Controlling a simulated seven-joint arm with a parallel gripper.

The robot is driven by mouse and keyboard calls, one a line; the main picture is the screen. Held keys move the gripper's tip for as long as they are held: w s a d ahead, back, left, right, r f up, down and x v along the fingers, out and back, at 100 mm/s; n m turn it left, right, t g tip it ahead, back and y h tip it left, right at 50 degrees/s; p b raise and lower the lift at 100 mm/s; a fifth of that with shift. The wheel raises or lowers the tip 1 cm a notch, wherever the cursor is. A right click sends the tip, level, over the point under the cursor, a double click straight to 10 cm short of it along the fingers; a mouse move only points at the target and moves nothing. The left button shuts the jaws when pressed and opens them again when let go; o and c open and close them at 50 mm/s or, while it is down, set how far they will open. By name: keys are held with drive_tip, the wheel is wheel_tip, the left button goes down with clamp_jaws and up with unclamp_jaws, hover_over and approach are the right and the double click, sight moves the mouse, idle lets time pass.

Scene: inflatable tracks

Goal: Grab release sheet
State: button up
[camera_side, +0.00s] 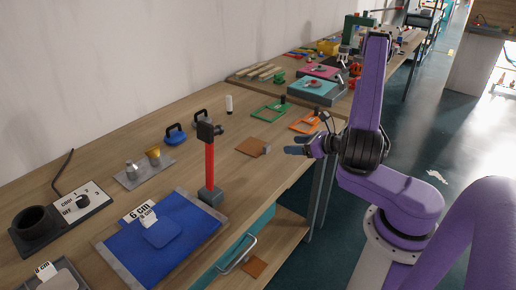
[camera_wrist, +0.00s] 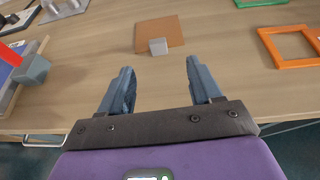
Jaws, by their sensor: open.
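A flat brown square sheet (camera_side: 249,145) lies on the wooden bench; it may be the release sheet. It also shows ahead of the fingers in the wrist view (camera_wrist: 160,27). A small grey block (camera_wrist: 158,47) rests on its near edge. My gripper (camera_side: 292,146) is open and empty, with its blue fingers apart. It is at the bench's front edge, to the right of the sheet in the side view. In the wrist view the sheet and block lie beyond the gap between the fingertips (camera_wrist: 159,69). A similar brown sheet (camera_side: 254,266) lies on the lower shelf.
An orange frame (camera_side: 304,123) and a green frame (camera_side: 269,109) lie beyond the sheet. A red post on a grey base (camera_side: 210,195) and a blue mat (camera_side: 190,222) with a grey border are at the left. Bare wood surrounds the sheet.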

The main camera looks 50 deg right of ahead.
approach(266, 145)
drive_tip(key=x, duration=0.4)
drive_tip(key=shift+w+d+f, duration=0.1)
drive_tip(key=shift+d+f, duration=0.05)
drive_tip(key=shift+f, duration=0.05)
drive_tip(key=shift+a+x, duration=0.2)
drive_tip(key=shift+x, duration=2.75)
drive_tip(key=shift+r, duration=0.15)
drive_tip(key=c, duration=1)
